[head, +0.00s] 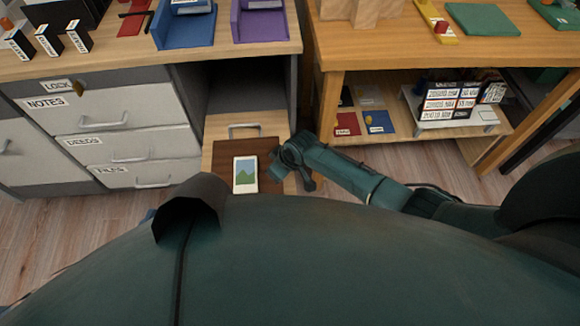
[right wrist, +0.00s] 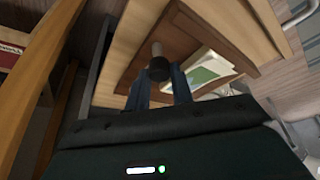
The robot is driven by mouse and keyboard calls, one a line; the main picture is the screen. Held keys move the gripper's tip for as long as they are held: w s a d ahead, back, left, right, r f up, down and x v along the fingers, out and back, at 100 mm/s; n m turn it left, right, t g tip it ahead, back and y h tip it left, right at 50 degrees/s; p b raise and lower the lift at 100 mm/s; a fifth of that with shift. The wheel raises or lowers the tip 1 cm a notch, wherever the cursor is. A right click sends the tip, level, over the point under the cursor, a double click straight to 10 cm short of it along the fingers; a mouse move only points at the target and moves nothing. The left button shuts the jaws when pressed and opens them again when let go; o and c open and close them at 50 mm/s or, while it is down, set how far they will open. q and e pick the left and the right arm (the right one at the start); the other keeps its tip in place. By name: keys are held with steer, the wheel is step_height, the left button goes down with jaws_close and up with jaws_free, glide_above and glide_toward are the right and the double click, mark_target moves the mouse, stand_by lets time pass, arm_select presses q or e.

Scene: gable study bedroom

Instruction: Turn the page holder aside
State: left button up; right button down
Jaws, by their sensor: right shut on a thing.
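A brown wooden board (head: 215,166) lies in the pulled-out lower drawer (head: 262,124) in the head view. A white-edged picture card (head: 245,174) with a green and blue print lies on the board. My right gripper (head: 291,158) is at the board's right side. In the right wrist view, my right gripper (right wrist: 161,86) is shut on a dark round knob (right wrist: 158,68) with a pale pin, over the brown board (right wrist: 188,32). The card (right wrist: 208,72) shows just beyond it. Which part is the page holder, I cannot tell for sure. My left gripper is not in view.
A grey cabinet (head: 140,142) with labelled drawers stands to the left. A wooden table (head: 400,45) with a low shelf (head: 430,141) stands to the right, close to my right arm. Blue (head: 184,28) and purple (head: 260,25) trays sit on the cabinet top. Wood floor shows below.

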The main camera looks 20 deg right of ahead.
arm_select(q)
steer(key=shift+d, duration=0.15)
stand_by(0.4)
arm_select(e)
steer(key=c, duration=1.2)
jaws_free()
steer(key=shift+r, duration=0.25)
steer(key=p+v, duration=0.2)
steer(key=shift+s+d+r, duration=0.1)
steer(key=shift+s+r, duration=0.05)
steer(key=shift+r, duration=0.2)
arm_select(q)
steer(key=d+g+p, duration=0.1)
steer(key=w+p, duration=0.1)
steer(key=p, duration=0.1)
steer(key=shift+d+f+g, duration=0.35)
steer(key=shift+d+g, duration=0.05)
arm_select(e)
steer(key=v, duration=1)
steer(key=shift+s, duration=0.1)
